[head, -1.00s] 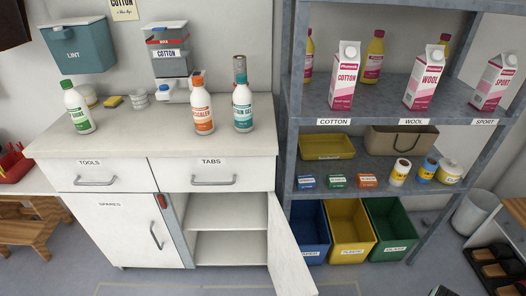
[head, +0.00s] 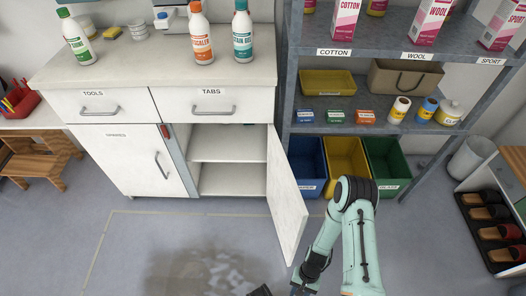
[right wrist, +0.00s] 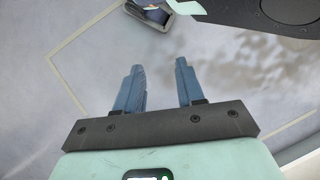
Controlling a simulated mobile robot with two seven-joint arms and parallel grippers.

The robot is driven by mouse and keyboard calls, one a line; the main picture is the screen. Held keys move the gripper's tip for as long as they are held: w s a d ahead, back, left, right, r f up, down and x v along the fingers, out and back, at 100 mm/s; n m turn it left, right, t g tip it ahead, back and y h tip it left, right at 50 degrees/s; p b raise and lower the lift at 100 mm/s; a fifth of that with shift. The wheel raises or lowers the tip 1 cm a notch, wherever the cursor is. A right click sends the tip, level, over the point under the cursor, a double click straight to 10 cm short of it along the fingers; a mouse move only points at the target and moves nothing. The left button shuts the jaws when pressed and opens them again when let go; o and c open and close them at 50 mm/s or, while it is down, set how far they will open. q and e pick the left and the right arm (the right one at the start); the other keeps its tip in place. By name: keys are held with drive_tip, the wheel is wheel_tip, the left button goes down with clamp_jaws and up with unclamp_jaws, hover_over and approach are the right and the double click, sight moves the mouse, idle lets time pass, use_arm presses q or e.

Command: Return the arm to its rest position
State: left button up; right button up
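My right arm (head: 359,240) comes into the head view at the lower right, bent, in front of the shelf bins. Its gripper (right wrist: 160,66) shows in the right wrist view with two blue fingers apart and nothing between them, above the grey floor. My left arm and gripper are not in view.
The lower cabinet's right door (head: 287,196) stands open near my right arm, its inside shelves bare. Blue, yellow (head: 345,165) and green bins stand under the shelf unit. A shoe rack (head: 492,228) is at far right. Floor in front of the cabinet is clear.

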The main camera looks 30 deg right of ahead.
drive_tip(key=w+a+r+n+t+h, duration=0.3)
drive_tip(key=w+a+r+n+t, duration=0.15)
drive_tip(key=w+n, duration=0.2)
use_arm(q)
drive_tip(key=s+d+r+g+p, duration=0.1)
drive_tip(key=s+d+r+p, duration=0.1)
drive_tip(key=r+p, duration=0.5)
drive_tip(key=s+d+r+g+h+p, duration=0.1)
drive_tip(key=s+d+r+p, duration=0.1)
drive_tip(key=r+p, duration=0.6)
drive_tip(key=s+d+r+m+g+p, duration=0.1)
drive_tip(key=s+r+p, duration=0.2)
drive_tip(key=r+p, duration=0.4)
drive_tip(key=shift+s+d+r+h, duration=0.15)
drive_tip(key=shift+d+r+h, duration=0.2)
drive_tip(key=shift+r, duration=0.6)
use_arm(e)
drive_tip(key=s+a+r+g, duration=0.1)
drive_tip(key=s+a+r, duration=0.1)
drive_tip(key=r, duration=0.6)
drive_tip(key=s+a+r+g+y, duration=0.1)
drive_tip(key=s+a+r, duration=0.1)
drive_tip(key=r, duration=0.6)
drive_tip(key=s+a+r+g, duration=0.1)
drive_tip(key=s+a+r, duration=0.1)
drive_tip(key=r, duration=0.6)
drive_tip(key=shift+a+y, duration=0.25)
drive_tip(key=shift+y, duration=0.15)
drive_tip(key=shift+s+f+n, duration=0.1)
drive_tip(key=shift+n, duration=0.15)
